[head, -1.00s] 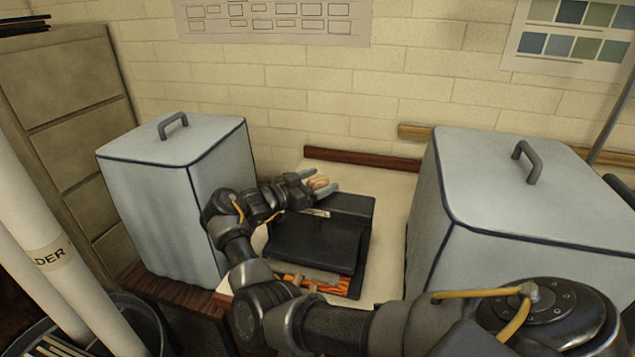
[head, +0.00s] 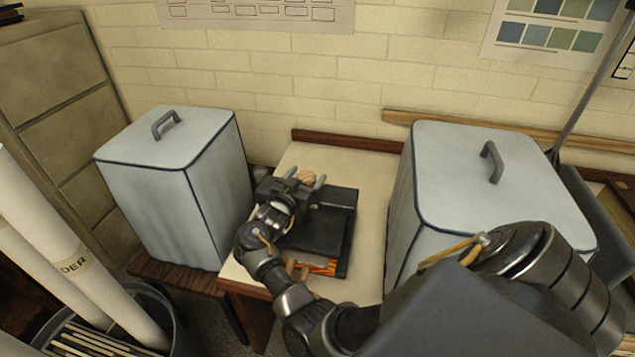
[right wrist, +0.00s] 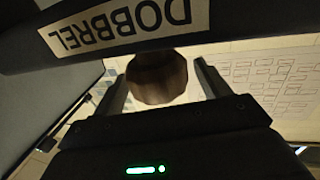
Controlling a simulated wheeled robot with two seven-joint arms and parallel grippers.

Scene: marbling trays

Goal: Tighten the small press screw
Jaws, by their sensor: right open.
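The small press (head: 330,225) is black and stands on the pale tabletop between two covered boxes. Its press screw has a round wooden knob (head: 307,176) at the far upper end. My right gripper (head: 305,182) is open, with one finger on each side of the knob. In the right wrist view the brown, ribbed knob (right wrist: 157,76) sits between the two open fingers (right wrist: 160,84), with a gap on both sides. The press body there carries a label reading DOBBREL (right wrist: 118,22). My left gripper is not in view.
A tall box under a grey-blue cover (head: 180,190) stands left of the press, and a larger covered box (head: 480,190) stands close on the right. Orange material (head: 318,267) lies at the press's near end. A bin with white rolls (head: 150,310) is at lower left.

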